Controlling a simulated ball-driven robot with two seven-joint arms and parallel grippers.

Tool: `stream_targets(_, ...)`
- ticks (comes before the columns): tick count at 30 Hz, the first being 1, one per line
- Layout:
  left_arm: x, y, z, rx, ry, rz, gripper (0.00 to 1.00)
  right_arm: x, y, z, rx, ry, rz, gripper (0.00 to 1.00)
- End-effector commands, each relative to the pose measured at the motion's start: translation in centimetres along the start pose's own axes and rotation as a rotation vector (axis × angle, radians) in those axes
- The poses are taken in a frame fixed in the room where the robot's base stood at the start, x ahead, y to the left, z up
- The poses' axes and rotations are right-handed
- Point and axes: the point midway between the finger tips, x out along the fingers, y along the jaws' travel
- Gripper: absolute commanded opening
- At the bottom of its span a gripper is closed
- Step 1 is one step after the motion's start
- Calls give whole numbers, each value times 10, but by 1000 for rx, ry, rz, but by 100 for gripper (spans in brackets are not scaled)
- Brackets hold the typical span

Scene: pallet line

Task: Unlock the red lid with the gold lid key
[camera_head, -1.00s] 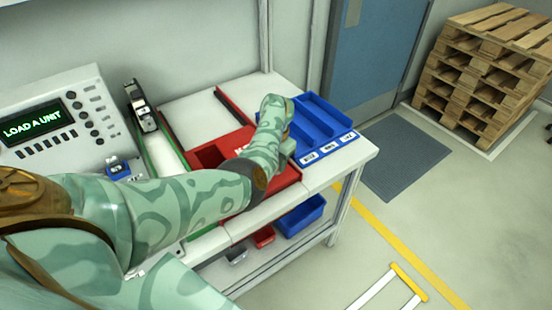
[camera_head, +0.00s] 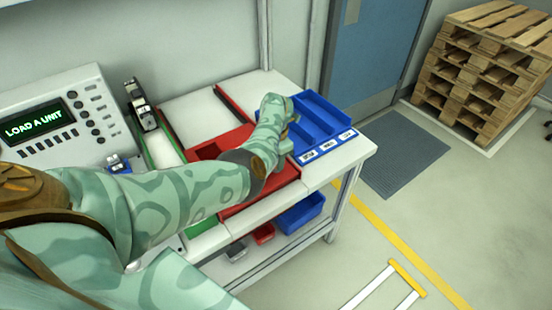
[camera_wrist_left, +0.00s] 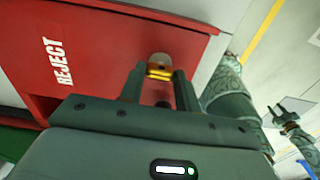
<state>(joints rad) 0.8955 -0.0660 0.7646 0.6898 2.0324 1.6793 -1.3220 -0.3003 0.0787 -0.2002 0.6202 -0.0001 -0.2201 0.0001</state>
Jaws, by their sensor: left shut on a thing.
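The red lid (camera_wrist_left: 110,45) with the white word REJECT fills much of the left wrist view. In the head view it is the red panel (camera_head: 270,190) on the bench, partly hidden by my left arm. My left gripper (camera_wrist_left: 158,82) is over the lid near its edge, its two fingers shut on the gold lid key (camera_wrist_left: 160,72). The key shows as a gold band with a greyish rounded part; whether it sits in a lock is hidden. My right gripper (camera_wrist_left: 283,117) appears small at the right of the left wrist view, away from the lid; its jaws are unclear.
Blue labelled bins (camera_head: 318,125) stand right of the lid. A panel reading LOAD A UNIT (camera_head: 50,115) is at the left. A blue bin (camera_head: 300,213) and a small red bin (camera_head: 264,234) are on the lower shelf. The floor right of the bench is mostly clear.

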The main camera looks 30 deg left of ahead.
Motion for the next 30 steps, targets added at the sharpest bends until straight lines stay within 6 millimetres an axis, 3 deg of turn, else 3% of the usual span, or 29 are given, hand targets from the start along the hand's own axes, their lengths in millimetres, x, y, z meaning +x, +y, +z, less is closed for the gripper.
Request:
stream_targets(1,0,0,0,3,0,0,10,0,0,0,0,0,0,36)
stream_targets(2,0,0,0,3,0,0,38,0,0,0,0,0,0,36)
stream_targets(4,0,0,0,2,0,0,55,0,0,0,0,0,0,36)
stream_targets(12,-1,0,0,1,0,1,55,0,0,0,0,0,0,36)
stream_targets(16,-13,0,1,1,-2,2,55,-7,1,-2,0,2,1,36)
stream_targets(30,-131,0,1,0,-3,2,55,-56,5,-11,0,14,7,36)
